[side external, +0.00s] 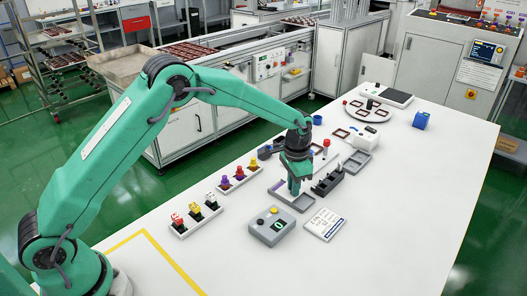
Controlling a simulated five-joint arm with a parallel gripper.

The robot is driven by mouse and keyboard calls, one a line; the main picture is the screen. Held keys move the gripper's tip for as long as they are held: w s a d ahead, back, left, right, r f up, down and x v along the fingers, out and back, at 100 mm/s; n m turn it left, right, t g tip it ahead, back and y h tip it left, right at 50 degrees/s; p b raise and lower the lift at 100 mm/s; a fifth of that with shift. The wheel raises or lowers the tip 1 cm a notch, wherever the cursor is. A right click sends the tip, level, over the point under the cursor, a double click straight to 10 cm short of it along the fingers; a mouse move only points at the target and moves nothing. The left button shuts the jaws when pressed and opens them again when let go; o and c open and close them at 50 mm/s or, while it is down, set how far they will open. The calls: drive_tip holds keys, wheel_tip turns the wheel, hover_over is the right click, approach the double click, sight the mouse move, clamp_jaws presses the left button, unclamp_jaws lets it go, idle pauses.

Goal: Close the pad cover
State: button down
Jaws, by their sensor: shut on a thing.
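My green gripper (294,188) points down over a shallow grey pad case (304,204) near the middle of the white table. A strip of purple pad (277,186) shows at the case's left side. My gripper's fingers are shut, seemingly on the pad cover; the fingers and wrist hide most of the cover and the grip. The cover's exact angle cannot be told at this size.
A grey box with a yellow button (272,226) and a white printed card (325,224) lie in front. Racks of coloured stamps (196,214) stand left. A black holder (328,180) and grey tray (357,163) stand close right. The table's right front is clear.

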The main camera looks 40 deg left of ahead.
sight(285, 189)
drive_tip(key=shift+a, duration=1.6)
drive_tip(key=c, duration=1.4)
unclamp_jaws()
drive_tip(key=shift+o, duration=0.2)
drive_tip(key=shift+d+r, duration=0.1)
drive_tip(key=shift+r, duration=0.05)
wheel_tip(285, 189, up, 8)
